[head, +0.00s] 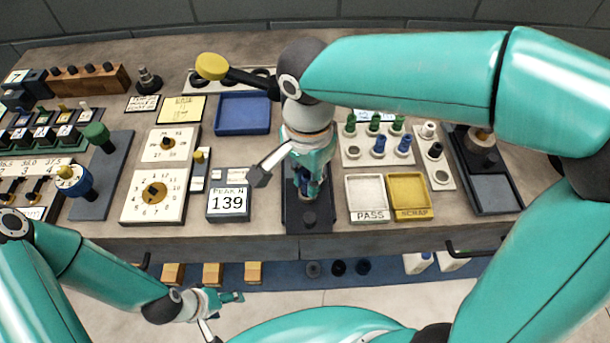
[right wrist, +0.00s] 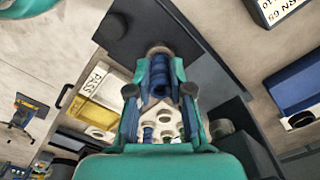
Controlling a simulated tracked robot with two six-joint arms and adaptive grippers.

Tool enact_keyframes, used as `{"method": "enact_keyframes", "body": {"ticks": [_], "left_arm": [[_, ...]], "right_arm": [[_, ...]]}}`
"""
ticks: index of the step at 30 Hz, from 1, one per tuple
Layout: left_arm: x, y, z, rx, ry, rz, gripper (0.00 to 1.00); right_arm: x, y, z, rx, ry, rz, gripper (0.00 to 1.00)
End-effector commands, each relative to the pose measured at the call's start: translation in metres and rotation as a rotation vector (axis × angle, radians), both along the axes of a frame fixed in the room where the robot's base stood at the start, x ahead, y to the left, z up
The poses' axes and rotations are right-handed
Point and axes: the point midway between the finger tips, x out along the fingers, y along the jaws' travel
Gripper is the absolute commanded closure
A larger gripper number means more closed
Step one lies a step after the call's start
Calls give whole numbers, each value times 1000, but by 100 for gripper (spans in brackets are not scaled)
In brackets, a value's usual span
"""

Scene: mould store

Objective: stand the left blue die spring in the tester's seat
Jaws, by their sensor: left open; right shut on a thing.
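My right gripper (head: 308,180) is over the tester (head: 318,222), shut on a blue die spring. In the right wrist view the spring (right wrist: 160,80) sits between the two fingers (right wrist: 160,95). The hand hides most of the spring and the seat in the head view, so I cannot tell whether its lower end touches the seat. The rack (head: 353,161) holds two more blue springs (head: 379,146) (head: 403,145) and an empty place at its front left. My left gripper (head: 226,310) is open and empty, low in front of the bench.
The peak display (head: 228,203) reads 139, left of the tester. A white PASS tray (head: 367,215) and yellow SCRAP tray (head: 410,213) lie to its right. A blue tray (head: 242,113) is behind. A yellow-ended lever (head: 212,67) stands out near my right wrist.

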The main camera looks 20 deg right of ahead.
Motion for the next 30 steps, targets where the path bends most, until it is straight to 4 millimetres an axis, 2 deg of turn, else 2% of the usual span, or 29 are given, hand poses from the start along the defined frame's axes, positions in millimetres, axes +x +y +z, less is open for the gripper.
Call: {"method": "enact_keyframes", "body": {"ticks": [19, 30], "left_arm": [[0, 0, -11, 0, 0, 0, 30], [0, 0, -11, 0, 0, 0, 30]], "right_arm": [[0, 0, -13, 0, 0, 0, 100], [0, 0, -14, 0, 0, 1, 100]]}}
